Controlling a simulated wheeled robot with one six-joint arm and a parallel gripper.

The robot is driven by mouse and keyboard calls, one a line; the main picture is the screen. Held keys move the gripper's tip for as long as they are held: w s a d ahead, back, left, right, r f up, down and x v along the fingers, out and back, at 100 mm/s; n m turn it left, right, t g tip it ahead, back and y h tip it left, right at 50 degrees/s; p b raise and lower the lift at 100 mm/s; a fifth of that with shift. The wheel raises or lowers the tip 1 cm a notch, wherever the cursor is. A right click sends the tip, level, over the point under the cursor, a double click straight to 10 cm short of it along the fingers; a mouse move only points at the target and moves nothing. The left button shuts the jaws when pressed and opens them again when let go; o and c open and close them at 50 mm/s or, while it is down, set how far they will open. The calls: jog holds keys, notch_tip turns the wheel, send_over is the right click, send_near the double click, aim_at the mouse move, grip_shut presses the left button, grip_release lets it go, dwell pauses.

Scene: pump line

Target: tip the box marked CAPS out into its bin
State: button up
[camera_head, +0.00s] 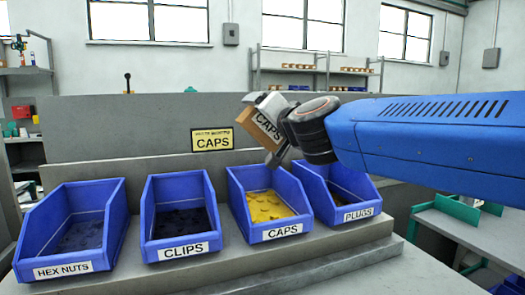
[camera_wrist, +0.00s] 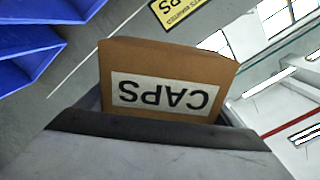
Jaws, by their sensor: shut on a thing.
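The cardboard box marked CAPS (camera_head: 262,127) is held in my gripper (camera_head: 268,128), tilted, above the back of the bins. In the wrist view the box (camera_wrist: 165,65) fills the middle, its CAPS label upside down. My gripper (camera_wrist: 165,125) is shut on it. The blue CAPS bin (camera_head: 283,232) is below the box, with yellow pieces (camera_head: 268,206) lying in it. The inside of the box is hidden, so I cannot tell whether anything is in it.
Blue bins marked HEX NUTS (camera_head: 62,270), CLIPS (camera_head: 184,250) and PLUGS (camera_head: 358,214) stand in the same row on a grey ledge. A yellow CAPS sign (camera_head: 212,139) is on the grey panel behind. A bench (camera_head: 460,235) stands at the right.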

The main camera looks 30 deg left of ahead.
jog(key=shift+r+n, duration=0.3)
jog(key=shift+n, duration=0.8)
jog(key=shift+r+n, duration=0.25)
jog(key=shift+n, duration=0.85)
jog(key=shift+r+n, duration=0.3)
jog(key=shift+n, duration=0.8)
jog(key=shift+r+n, duration=0.25)
jog(key=shift+n, duration=0.85)
jog(key=shift+d, duration=0.1)
